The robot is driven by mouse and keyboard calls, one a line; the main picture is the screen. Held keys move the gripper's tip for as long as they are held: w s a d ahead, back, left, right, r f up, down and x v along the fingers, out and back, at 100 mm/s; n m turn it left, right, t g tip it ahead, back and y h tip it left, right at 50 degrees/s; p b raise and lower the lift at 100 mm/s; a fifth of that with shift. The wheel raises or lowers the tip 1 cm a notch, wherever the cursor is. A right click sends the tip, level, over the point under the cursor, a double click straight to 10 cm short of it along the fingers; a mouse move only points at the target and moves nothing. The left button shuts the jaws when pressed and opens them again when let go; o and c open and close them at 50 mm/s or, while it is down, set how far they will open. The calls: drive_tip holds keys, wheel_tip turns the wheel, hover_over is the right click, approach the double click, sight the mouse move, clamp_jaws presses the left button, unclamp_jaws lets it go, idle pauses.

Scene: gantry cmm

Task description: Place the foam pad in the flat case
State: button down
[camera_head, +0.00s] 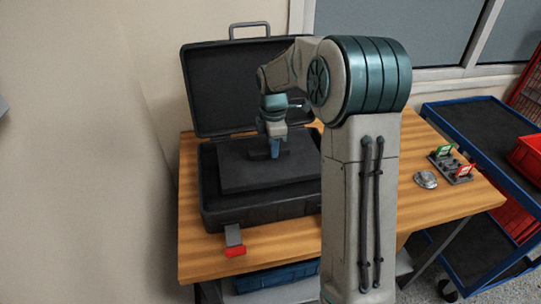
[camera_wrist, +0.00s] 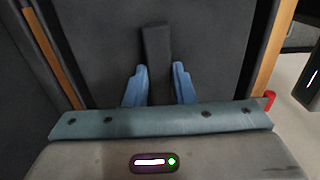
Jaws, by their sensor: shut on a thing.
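The flat case (camera_head: 262,212) is a dark, shallow box standing open on the wooden table, its lid (camera_head: 225,85) raised at the back. The foam pad (camera_head: 238,175) is a dark grey slab at the case's opening, looking roughly level. I cannot tell whether it rests on the bottom or hangs slightly above. My gripper (camera_head: 275,149) points down over the pad. In the wrist view, the blue fingers of my gripper (camera_wrist: 158,72) are closed on a narrow dark upright piece (camera_wrist: 157,48) that seems to belong to the pad. The case's far interior is partly hidden.
A small metal object (camera_head: 425,179) and a rack with green and red parts (camera_head: 451,163) stand on the table's right. A blue cart (camera_head: 480,130) is beyond. The table (camera_head: 460,201) has bare wood at its right front.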

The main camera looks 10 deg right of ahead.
drive_tip(key=shift+a+f, duration=0.2)
drive_tip(key=shift+a, duration=0.15)
drive_tip(key=shift+f, duration=0.35)
drive_tip(key=c, duration=2.2)
unclamp_jaws()
wheel_tip(320, 180, down, 3)
drive_tip(key=shift+f+p, duration=0.2)
drive_tip(key=shift+p, duration=0.15)
drive_tip(key=c, duration=1.2)
unclamp_jaws()
